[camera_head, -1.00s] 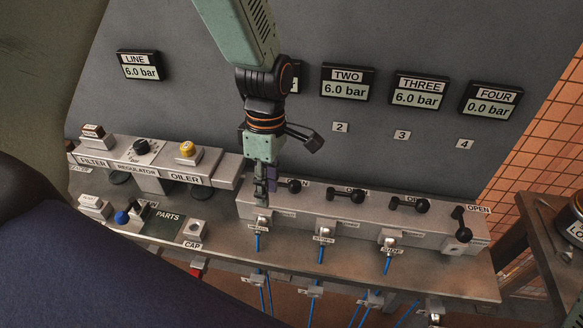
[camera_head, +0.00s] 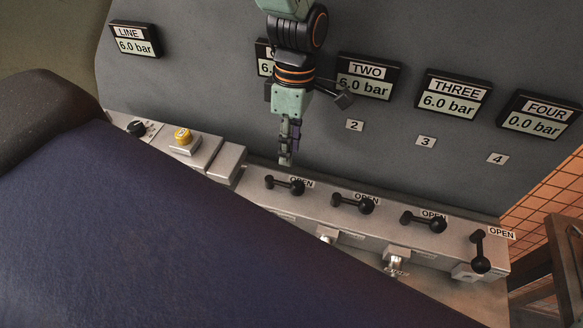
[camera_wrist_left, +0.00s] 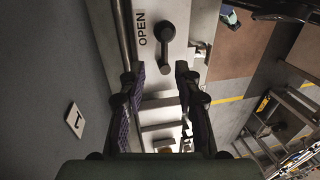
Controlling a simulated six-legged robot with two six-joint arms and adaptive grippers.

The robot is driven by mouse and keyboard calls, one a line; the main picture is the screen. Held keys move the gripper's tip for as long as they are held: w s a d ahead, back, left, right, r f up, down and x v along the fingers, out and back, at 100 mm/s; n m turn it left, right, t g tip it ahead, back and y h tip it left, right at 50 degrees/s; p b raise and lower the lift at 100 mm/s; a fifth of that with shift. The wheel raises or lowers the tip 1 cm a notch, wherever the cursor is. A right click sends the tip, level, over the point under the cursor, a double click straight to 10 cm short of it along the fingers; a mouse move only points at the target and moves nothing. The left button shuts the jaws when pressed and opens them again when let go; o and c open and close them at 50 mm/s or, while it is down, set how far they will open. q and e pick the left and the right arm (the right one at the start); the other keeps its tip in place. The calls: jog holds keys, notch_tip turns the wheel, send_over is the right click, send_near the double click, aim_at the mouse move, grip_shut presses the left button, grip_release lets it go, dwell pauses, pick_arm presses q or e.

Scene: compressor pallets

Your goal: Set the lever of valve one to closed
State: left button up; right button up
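The lever of valve one (camera_head: 284,184) is black with ball ends. It lies along the grey valve block (camera_head: 325,211), beside an OPEN label (camera_head: 301,182). My left gripper (camera_head: 285,160) points down just behind and above this lever, apart from it. In the left wrist view the two fingers (camera_wrist_left: 160,75) are spread with nothing between them. The lever (camera_wrist_left: 167,48) shows ahead of the fingertips there, with its OPEN label to its left. My right gripper is not in view.
Levers two (camera_head: 352,203) and three (camera_head: 423,221) also lie along the block; lever four (camera_head: 480,250) is turned across it. Display TWO (camera_head: 369,78) and display THREE (camera_head: 453,97) read 6.0 bar; display FOUR (camera_head: 538,117) reads 0.0. Display one is partly hidden behind my left arm.

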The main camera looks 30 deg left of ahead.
aim_at(289, 185)
pick_arm(q)
jog(key=x, duration=0.6)
jog(key=shift+s+d+f+b, duration=0.3)
jog(key=shift+a+f, duration=0.15)
jog(key=shift+f, duration=0.05)
jog(key=shift+s+r, duration=0.1)
jog(key=shift+s, duration=0.15)
jog(key=shift+w+d, duration=0.1)
jog(key=shift+d, duration=0.2)
jog(key=c, duration=0.3)
jog(key=shift+w+a, duration=0.1)
jog(key=shift+a, duration=0.1)
jog(key=shift+c, duration=1.4)
jog(key=shift+a, duration=0.1)
grip_shut()
